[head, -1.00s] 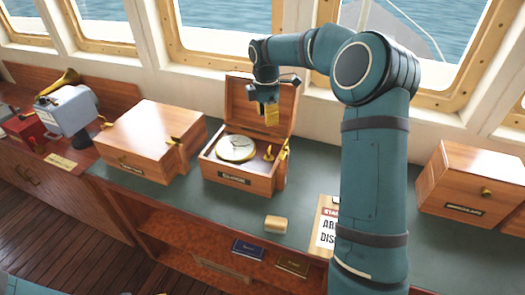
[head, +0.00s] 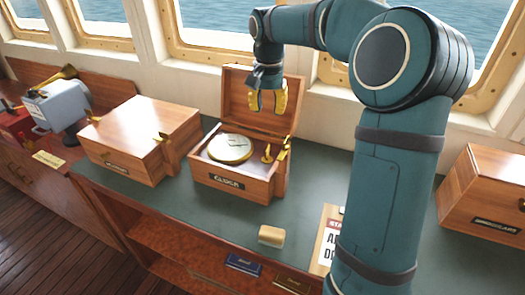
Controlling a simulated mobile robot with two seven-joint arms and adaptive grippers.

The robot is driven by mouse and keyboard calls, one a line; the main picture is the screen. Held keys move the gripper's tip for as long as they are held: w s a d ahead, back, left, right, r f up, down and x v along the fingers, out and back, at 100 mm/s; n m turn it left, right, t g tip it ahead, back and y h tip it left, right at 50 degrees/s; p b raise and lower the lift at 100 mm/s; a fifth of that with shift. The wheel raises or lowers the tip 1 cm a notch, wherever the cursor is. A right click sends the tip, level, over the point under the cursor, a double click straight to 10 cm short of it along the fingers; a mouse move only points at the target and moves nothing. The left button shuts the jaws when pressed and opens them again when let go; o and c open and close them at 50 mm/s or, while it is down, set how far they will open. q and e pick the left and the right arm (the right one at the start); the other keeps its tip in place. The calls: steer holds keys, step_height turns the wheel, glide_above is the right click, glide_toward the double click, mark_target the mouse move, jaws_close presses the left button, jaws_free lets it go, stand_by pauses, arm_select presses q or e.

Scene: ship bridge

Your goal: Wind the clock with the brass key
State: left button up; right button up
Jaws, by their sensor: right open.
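The clock (head: 230,148) is a round brass-rimmed dial lying face up in an open wooden box (head: 236,184) with a nameplate on its front. The brass key (head: 267,154) appears to be the small brass piece inside the box, to the right of the dial. My right gripper (head: 268,112) hangs above the box's right part, in front of the raised lid (head: 237,92). Its yellow fingers point down, apart and empty, above the brass piece. My left gripper is not in view.
A closed wooden box (head: 140,135) stands left of the clock box, and another (head: 485,195) at the far right. A small tan block (head: 271,236) and a clipboard sign (head: 331,232) lie near the counter's front edge. Windows (head: 235,30) rise behind.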

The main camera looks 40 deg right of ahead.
mark_target(267, 154)
steer(key=shift+m, duration=0.3)
step_height(267, 154, down, 14)
steer(key=b, duration=0.3)
steer(key=shift+r, duration=0.1)
jaws_close()
